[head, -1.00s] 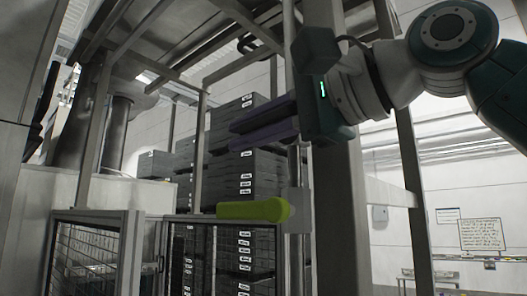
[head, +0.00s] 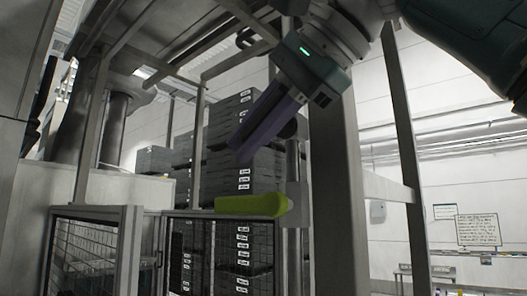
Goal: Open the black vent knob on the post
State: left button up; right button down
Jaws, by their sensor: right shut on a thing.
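The black vent knob (head: 291,127) shows as a dark rounded shape on the thin upright post (head: 292,168), mostly hidden behind my right gripper. My right gripper (head: 242,150) has a teal body and long purple fingers that slope down to the left across the knob. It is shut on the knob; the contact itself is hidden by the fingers. My left gripper is not in view.
A yellow-green lever (head: 250,205) sticks out left from the post below the knob. A thick grey column (head: 338,190) stands just right of it. Stacked dark crates (head: 228,180) and a mesh-panelled frame (head: 97,255) stand behind and to the left.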

dwell(0.3)
jog(key=c, duration=0.9)
grip_release()
